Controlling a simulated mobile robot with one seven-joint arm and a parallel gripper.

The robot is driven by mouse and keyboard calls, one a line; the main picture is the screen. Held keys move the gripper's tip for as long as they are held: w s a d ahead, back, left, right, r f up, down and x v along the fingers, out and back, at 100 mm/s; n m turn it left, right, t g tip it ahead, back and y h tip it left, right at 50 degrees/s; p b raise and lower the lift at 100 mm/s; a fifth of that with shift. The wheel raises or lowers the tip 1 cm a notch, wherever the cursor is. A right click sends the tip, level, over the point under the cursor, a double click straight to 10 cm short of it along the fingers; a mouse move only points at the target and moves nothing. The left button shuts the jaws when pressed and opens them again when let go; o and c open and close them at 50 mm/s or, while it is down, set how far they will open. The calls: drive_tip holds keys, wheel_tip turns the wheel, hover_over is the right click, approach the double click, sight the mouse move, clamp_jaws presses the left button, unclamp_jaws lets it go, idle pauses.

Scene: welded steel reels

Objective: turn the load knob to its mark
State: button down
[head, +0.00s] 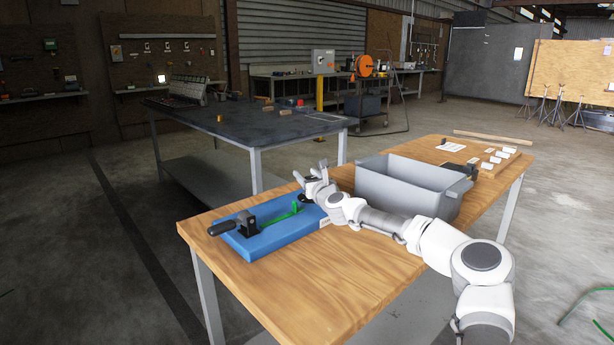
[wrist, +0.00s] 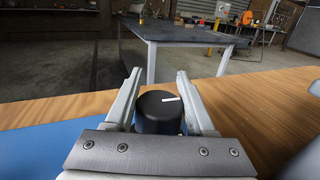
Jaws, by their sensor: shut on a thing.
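The load knob (wrist: 158,115) is a round black knob with a white pointer line on its top. In the wrist view the line lies toward the right side of the top. My gripper (wrist: 158,78) has one finger on each side of the knob and is shut on it. In the head view my gripper (head: 313,178) is at the right end of a blue base plate (head: 262,242), and it largely hides the knob there. The mark for the knob cannot be made out in either view.
A black-handled lever (head: 222,228) and a green bar (head: 284,217) sit on the blue plate. A grey bin (head: 405,188) stands close to the right of my gripper. The wooden table's (head: 300,280) front is clear. A dark workbench (head: 250,122) stands behind.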

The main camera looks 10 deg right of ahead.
drive_tip(key=shift+f+n+y, duration=0.1)
drive_tip(key=shift+n+y, duration=0.2)
drive_tip(key=shift+y, duration=0.1)
drive_tip(key=shift+a+n+g+y+b, duration=0.15)
drive_tip(key=shift+n+g+y+b, duration=0.35)
drive_tip(key=shift+y, duration=0.4)
drive_tip(key=n+y, duration=0.1)
drive_tip(key=n+g+y+p, duration=0.1)
drive_tip(key=n+y+p, duration=0.1)
drive_tip(key=y, duration=0.1)
drive_tip(key=shift+s+a+r+g, duration=0.2)
drive_tip(key=shift+a+r+g, duration=0.1)
drive_tip(key=shift+a+g, duration=0.1)
drive_tip(key=n+g+y+p, duration=0.1)
drive_tip(key=y+p, duration=0.1)
drive_tip(key=p, duration=0.1)
drive_tip(key=shift+s+a+n+g, duration=0.2)
drive_tip(key=shift+n+g, duration=0.2)
drive_tip(key=shift+n+g+y+p, duration=0.3)
drive_tip(key=shift+g+y+p, duration=0.1)
drive_tip(key=shift+p, duration=0.25)
drive_tip(key=shift+s+a+f+n+g+y+p, duration=0.15)
drive_tip(key=shift+n+g+y+p, duration=0.25)
drive_tip(key=shift+p, duration=0.3)
drive_tip(key=shift+c, duration=1.2)
unclamp_jaws()
